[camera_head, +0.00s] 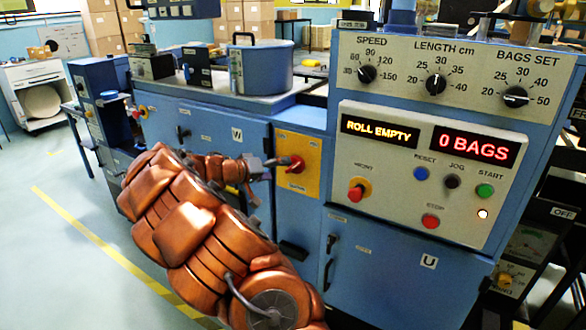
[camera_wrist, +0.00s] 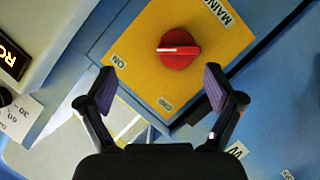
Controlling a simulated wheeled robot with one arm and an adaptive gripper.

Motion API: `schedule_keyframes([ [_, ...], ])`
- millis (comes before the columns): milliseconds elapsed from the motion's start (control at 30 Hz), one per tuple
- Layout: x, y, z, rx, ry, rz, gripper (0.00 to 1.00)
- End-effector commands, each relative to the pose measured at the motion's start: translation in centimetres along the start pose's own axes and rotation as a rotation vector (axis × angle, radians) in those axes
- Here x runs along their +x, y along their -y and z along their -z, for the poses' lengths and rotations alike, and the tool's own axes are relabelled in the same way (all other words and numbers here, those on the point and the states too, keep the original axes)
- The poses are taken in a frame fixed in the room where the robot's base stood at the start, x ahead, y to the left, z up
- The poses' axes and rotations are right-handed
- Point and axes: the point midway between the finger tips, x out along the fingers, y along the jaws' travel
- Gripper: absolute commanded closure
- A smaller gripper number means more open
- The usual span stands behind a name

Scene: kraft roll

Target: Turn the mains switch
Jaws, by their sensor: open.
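The mains switch is a round red knob (camera_head: 295,164) on a yellow plate (camera_head: 312,183) on the front of the blue machine. In the wrist view the knob (camera_wrist: 180,55) carries a white bar lying nearly level across it. The ON label is to its left, the OFF label below it and the word MAINS at its upper right. My gripper (camera_head: 268,163) is just left of the knob in the head view. In the wrist view my gripper (camera_wrist: 159,88) is open and empty, its fingers below and either side of the knob, apart from it.
A control panel (camera_head: 423,170) right of the switch reads ROLL EMPTY and 0 BAGS, with several buttons and a lit white lamp. Three dials (camera_head: 436,84) are above it. A blue pot (camera_head: 261,68) stands on the machine top. Open floor (camera_head: 60,270) lies at left.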

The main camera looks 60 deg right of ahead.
Motion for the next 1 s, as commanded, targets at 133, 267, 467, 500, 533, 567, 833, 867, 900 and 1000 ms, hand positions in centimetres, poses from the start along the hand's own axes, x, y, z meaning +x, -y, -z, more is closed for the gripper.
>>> schedule_keyframes([
  [133, 1.5, 2.0, 0.8, 0.013, -0.041, -0.001, 0.08],
  [267, 2.1, 2.7, 1.1, 0.019, -0.055, 0.001, 0.08],
  [467, 4.2, 2.6, 1.3, 0.019, -0.055, 0.0, 0.08],
  [500, 4.8, 2.6, 1.4, 0.02, -0.054, -0.001, 0.08],
  [533, 5.2, 2.5, 1.4, 0.02, -0.054, -0.001, 0.08],
  [567, 5.7, 2.5, 1.5, 0.021, -0.055, -0.001, 0.08],
  [833, 8.9, 2.7, 1.5, 0.019, -0.054, 0.0, 0.08],
  [867, 9.1, 2.7, 1.5, 0.019, -0.054, 0.0, 0.08],
  [900, 9.3, 2.7, 1.5, 0.019, -0.055, 0.0, 0.08],
  [1000, 9.7, 2.7, 1.5, 0.019, -0.056, 0.0, 0.08],
])
